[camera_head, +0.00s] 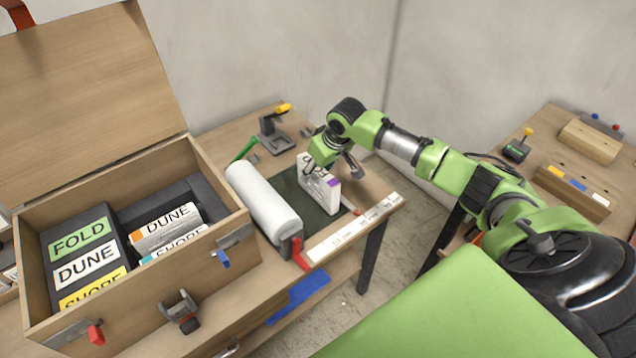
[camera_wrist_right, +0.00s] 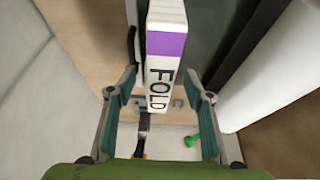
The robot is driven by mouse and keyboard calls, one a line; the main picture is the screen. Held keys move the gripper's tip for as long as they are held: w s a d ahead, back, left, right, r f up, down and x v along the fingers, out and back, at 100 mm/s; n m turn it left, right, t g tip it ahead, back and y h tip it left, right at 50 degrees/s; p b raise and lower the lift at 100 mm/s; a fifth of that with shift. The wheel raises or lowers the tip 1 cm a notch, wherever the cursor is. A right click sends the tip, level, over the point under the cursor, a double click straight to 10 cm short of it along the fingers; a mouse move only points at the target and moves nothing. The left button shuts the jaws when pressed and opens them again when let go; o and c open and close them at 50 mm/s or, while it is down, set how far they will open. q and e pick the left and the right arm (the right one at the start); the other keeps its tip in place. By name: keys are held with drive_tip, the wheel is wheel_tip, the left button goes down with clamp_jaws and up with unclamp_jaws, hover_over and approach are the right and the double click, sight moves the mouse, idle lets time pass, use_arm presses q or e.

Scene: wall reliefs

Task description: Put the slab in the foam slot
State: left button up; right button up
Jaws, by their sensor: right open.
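A white slab (camera_head: 323,193) with a purple stripe stands upright on the dark mat (camera_head: 318,213). In the right wrist view its edge reads FOLD, and the slab (camera_wrist_right: 166,20) lies between my fingers. My right gripper (camera_head: 333,166) is open, with one finger on each side of the slab; I cannot tell if they touch it. The open wooden case (camera_head: 180,265) at the left holds dark foam (camera_head: 200,190). A label panel (camera_head: 80,258) in it reads FOLD, DUNE and SHORE. Slabs marked DUNE (camera_head: 167,225) and SHORE (camera_head: 180,246) sit in the foam. The left gripper is out of view.
A white roll (camera_head: 264,205) lies between case and mat. A small dark stand (camera_head: 273,135) with a yellow part is at the back. A pale ruler strip (camera_head: 350,228) runs along the table's front edge. Another table (camera_head: 545,150) with wooden blocks is at the right.

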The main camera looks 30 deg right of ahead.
drive_tip(key=shift+f+p, duration=0.25)
drive_tip(key=shift+p, duration=0.1)
idle(0.6)
drive_tip(key=shift+r, duration=0.1)
clamp_jaws()
